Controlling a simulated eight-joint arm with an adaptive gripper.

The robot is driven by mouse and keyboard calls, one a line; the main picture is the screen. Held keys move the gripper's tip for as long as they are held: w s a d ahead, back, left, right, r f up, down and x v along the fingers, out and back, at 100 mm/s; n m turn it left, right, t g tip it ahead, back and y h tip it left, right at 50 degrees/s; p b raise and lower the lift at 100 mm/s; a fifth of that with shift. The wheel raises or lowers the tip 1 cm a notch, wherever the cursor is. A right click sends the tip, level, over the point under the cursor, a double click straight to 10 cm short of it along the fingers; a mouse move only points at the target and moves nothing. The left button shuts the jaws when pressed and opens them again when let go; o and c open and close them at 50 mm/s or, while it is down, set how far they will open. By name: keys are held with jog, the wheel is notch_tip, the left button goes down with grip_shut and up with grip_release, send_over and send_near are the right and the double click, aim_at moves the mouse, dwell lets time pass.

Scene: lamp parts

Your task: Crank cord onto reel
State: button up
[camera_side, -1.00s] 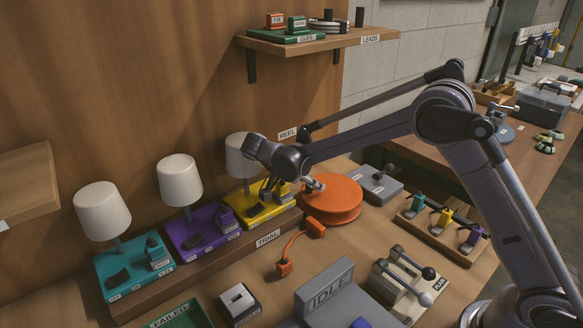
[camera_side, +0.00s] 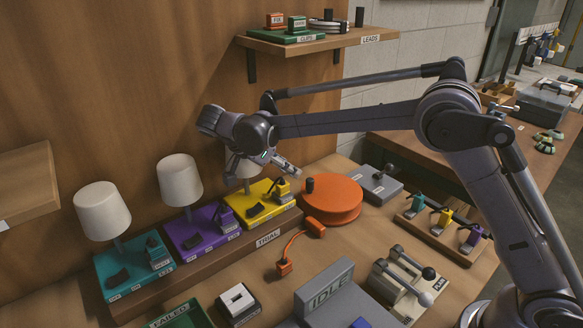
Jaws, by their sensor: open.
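The orange reel (camera_side: 338,202) is a round flat disc on the bench, right of the yellow lamp base. A short dark crank knob (camera_side: 310,185) stands upright near its left edge. The orange cord (camera_side: 293,243) lies on the bench in front of the reel. One orange end block (camera_side: 315,227) is close to the reel's front edge, and the other (camera_side: 284,267) lies nearer the front. My gripper (camera_side: 284,168) is open and empty, raised above the yellow lamp base and left of the knob, apart from it. Part of the gripper is hidden by my wrist.
Three lamps stand on teal (camera_side: 133,265), purple (camera_side: 203,233) and yellow (camera_side: 262,204) bases along the wooden trial ledge. A grey IDLE sign (camera_side: 326,290) and a lever unit (camera_side: 402,280) stand in front. A shelf (camera_side: 318,42) hangs above.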

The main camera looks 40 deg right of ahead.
jog(key=shift+a+r, duration=0.1)
jog(key=c, duration=0.7)
jog(key=shift+s+r+n, duration=0.15)
jog(key=shift+s+n, duration=0.05)
jog(key=shift+n, duration=0.1)
grip_shut()
jog(key=s+d+r+n+t+y, duration=0.1)
jog(key=s+d+n+t+y, duration=0.1)
jog(key=s+n+y, duration=0.15)
jog(key=n+t+y, duration=0.2)
jog(key=n+y, duration=0.1)
jog(key=n, duration=0.4)
send_over(310, 195)
jog(key=s+a, duration=0.2)
jog(key=f, duration=0.8)
jog(key=shift+s+f, duration=0.15)
jog(key=shift+s, duration=0.05)
jog(key=shift+w+d, duration=0.25)
jog(key=shift+w, duration=0.1)
